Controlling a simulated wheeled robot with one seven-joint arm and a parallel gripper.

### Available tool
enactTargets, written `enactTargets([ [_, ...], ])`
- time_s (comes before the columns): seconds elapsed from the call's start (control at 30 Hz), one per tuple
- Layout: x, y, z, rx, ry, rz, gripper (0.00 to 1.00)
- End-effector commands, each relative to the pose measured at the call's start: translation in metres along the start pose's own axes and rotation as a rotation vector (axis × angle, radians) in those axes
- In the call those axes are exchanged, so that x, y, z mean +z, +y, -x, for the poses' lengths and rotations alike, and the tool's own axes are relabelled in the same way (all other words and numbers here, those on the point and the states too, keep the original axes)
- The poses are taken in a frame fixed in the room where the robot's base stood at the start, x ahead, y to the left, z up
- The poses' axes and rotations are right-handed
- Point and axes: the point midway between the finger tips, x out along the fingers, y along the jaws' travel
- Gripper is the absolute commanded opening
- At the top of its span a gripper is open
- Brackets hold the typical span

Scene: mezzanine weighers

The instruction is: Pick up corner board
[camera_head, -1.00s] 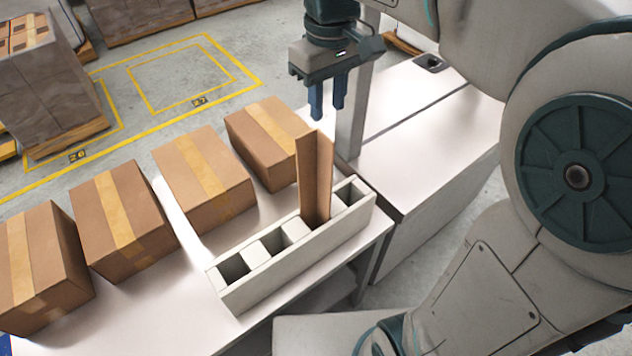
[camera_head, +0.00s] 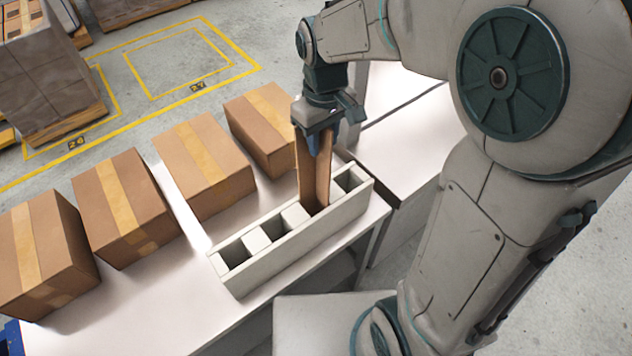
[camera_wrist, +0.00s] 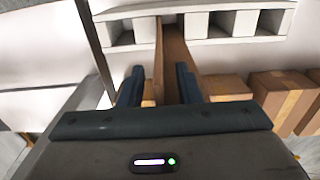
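The corner board (camera_head: 313,180) is a tall brown L-shaped strip. It stands upright in a compartment of the white slotted rack (camera_head: 295,262) on the white table. In the wrist view, the board (camera_wrist: 171,60) runs from the rack (camera_wrist: 235,39) in between my fingers. My gripper (camera_head: 322,146) is lowered over the board's top, pointing down. In the wrist view, my gripper (camera_wrist: 159,84) has its fingers spread on either side of the board. A gap shows on the left; I cannot tell whether the right finger touches it. The board's foot is hidden inside the rack.
Several taped cartons (camera_head: 203,165) stand in a row on the table (camera_head: 140,315), left of and behind the rack. The other rack compartments look empty. A lower white surface (camera_head: 418,135) lies to the right. Stacked pallet goods (camera_head: 45,85) stand on the floor at the far left.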

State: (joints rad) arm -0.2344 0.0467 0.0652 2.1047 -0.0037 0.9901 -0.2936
Motion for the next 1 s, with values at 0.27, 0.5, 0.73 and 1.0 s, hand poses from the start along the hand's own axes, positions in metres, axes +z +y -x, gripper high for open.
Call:
enactTargets([
  [0.27,0.0,0.0,0.0,0.0,0.0,0.0,0.0],
  [0.5,0.0,0.0,0.0,0.0,0.0,-0.001,0.0],
  [0.73,0.0,0.0,0.004,0.001,0.002,-0.001,0.0],
  [1.0,-0.001,0.001,0.036,0.002,0.006,-0.001,0.0],
])
